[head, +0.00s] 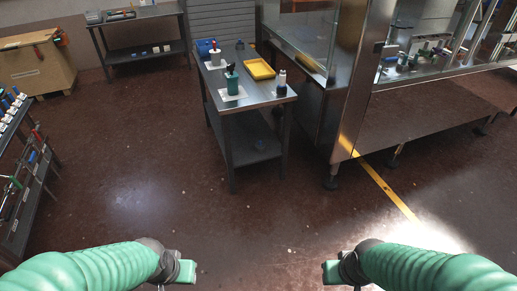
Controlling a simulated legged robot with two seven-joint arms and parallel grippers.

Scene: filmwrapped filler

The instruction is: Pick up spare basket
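No object in view is clearly a basket. The nearest likeness is a shallow yellow tray (259,69), which sits on a small steel table (240,102) ahead of me. My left gripper (187,270) is at the bottom of the head view, left of centre, far short of the table. My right gripper (331,272) is at the bottom, right of centre. Both are over the floor and touch nothing that I can see. Their fingers are too small and edge-on to show whether they are open or shut.
The steel table also holds bottles and a blue item (205,47). A large glass-fronted machine (400,110) stands to its right. A rack (25,170) is at far left, a wooden crate (38,64) and a bench (140,15) behind. The brown floor between is clear.

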